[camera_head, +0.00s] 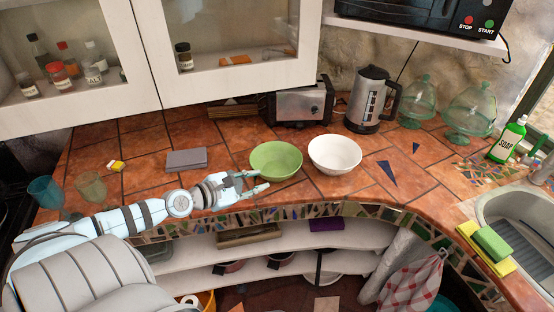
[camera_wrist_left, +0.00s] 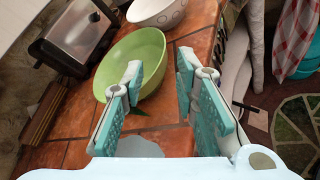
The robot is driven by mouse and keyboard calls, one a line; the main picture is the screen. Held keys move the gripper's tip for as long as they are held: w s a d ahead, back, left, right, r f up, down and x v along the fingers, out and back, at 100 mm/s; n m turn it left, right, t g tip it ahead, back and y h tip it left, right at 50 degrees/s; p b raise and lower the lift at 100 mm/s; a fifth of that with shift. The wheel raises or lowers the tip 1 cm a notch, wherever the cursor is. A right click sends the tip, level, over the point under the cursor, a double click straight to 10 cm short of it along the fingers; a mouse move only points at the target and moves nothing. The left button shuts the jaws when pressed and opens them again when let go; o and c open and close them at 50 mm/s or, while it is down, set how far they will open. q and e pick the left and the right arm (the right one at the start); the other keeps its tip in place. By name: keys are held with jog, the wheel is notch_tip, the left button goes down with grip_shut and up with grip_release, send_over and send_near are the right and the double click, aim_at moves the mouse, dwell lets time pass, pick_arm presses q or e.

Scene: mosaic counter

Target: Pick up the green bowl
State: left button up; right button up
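The green bowl (camera_head: 276,160) stands upright and empty on the tiled counter, close to its front edge. It also shows in the left wrist view (camera_wrist_left: 128,58), where the left-hand finger covers part of its near right side. My left gripper (camera_head: 264,179) is open and empty at the bowl's front left side. In the left wrist view the gap between my fingers (camera_wrist_left: 160,74) lies to the right of the bowl, with counter and its edge showing through it. I cannot tell whether a finger touches the bowl. My right gripper is not in view.
A white bowl (camera_head: 335,154) stands close to the right of the green bowl. Behind are a toaster (camera_head: 298,104) and a kettle (camera_head: 370,100). A grey box (camera_head: 186,159) lies to the left. Open shelves (camera_head: 270,250) sit below the counter edge.

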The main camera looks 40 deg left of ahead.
aim_at(287, 175)
pick_arm(q)
jog(key=b+x, duration=0.1)
jog(key=x, duration=0.3)
jog(key=b+x, duration=0.1)
jog(key=x, duration=0.4)
jog(key=b+x, duration=0.1)
jog(key=x, duration=0.4)
jog(key=shift+s+d+f+b, duration=0.1)
jog(key=shift+s+f+b, duration=0.05)
jog(key=shift+f+b, duration=0.2)
jog(key=shift+r, duration=0.1)
grip_shut()
